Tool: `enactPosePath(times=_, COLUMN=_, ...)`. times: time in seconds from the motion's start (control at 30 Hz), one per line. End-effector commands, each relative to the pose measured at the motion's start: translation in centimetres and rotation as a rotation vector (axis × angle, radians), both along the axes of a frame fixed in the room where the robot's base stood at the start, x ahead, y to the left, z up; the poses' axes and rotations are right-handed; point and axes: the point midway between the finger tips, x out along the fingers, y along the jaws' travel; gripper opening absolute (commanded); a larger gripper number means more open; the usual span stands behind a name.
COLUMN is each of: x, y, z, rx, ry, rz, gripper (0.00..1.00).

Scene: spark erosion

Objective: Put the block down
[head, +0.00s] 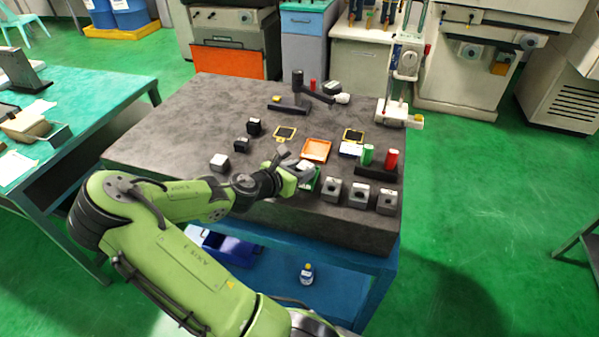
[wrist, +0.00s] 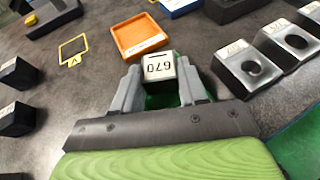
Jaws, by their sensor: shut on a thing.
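My gripper (wrist: 157,82) is shut on a small block (wrist: 159,68) with a white numbered top face, upside down in the wrist view. One finger presses on each side of it. In the head view my gripper (head: 300,170) is over the front middle of the dark stone table (head: 150,140). A green surface (wrist: 163,101) shows below and behind the block, and a green edge also shows beside the gripper in the head view (head: 317,181). I cannot tell whether the block touches it.
An orange tray (head: 316,150) lies just beyond the gripper. Several grey bored blocks (head: 359,195) stand to its right. A rack with green and red cylinders (head: 376,170) is behind them. Black blocks (head: 254,127) and a silver-topped block (head: 220,162) stand left. Yellow-framed squares (head: 285,133) lie farther back.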

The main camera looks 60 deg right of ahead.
Motion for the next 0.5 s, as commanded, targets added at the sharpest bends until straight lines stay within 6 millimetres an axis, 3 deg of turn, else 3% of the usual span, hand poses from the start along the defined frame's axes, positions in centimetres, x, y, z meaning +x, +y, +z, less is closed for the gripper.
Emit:
enactPosePath(times=0.13, x=-0.02, y=-0.03, z=-0.1, rx=-0.003, ry=0.001, rz=0.0, gripper=0.0)
enactPosePath(times=0.17, x=0.0, y=0.01, z=-0.17, rx=0.0, ry=0.0, rz=0.0, gripper=0.45)
enactPosePath(times=0.23, x=0.0, y=0.0, z=-0.14, rx=0.0, ry=0.0, rz=0.0, gripper=0.56)
enactPosePath(times=0.5, x=-0.01, y=0.14, z=0.3, rx=-0.001, ry=0.002, rz=-0.001, gripper=0.57)
